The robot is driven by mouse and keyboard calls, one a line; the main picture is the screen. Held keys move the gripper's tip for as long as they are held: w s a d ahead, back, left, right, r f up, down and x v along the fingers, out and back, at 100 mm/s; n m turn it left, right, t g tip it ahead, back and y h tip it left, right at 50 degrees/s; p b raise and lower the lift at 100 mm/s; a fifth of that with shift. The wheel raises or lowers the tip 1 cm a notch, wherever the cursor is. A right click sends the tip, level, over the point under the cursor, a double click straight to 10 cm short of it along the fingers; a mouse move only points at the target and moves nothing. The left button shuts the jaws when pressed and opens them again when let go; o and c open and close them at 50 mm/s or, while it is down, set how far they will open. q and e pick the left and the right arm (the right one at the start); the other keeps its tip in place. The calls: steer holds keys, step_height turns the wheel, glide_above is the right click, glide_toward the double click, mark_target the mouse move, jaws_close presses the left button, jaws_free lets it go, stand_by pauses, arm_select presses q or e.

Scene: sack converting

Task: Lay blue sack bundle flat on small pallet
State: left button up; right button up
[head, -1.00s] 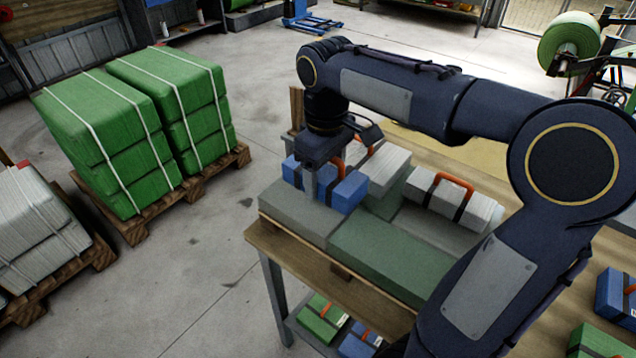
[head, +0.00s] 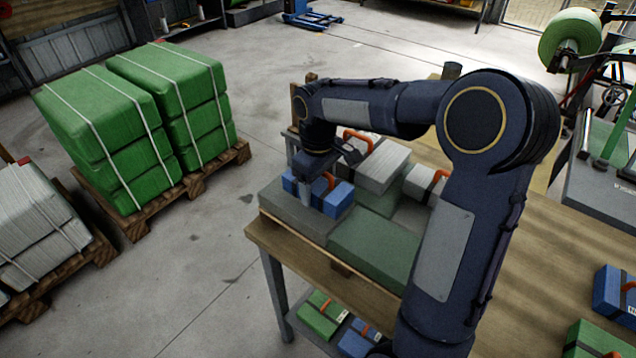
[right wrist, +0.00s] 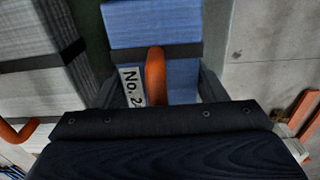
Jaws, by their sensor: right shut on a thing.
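The blue sack bundle (head: 340,197), with dark straps and an orange handle, lies level at the far left corner of the grey and green layer on the small pallet (head: 341,269). I cannot tell whether its underside touches the grey slab (head: 285,208) below. My right gripper (head: 308,190) points down over it and is shut on it. In the right wrist view, the bundle (right wrist: 150,28) shows a "No. 2" label, and its orange handle stands between the fingers of my right gripper (right wrist: 157,92). My left gripper is out of view.
White bundles (head: 382,166) with orange handles sit just right of the blue bundle. A green slab (head: 372,245) is in front. Wooden uprights (head: 297,103) stand behind. Green and blue bundles (head: 318,315) lie on a lower shelf. Loaded floor pallets (head: 130,215) stand left, with clear floor between.

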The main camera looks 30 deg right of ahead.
steer(key=shift+f, duration=0.2)
steer(key=o, duration=1)
steer(key=shift+r, duration=0.1)
steer(key=shift+o, duration=0.2)
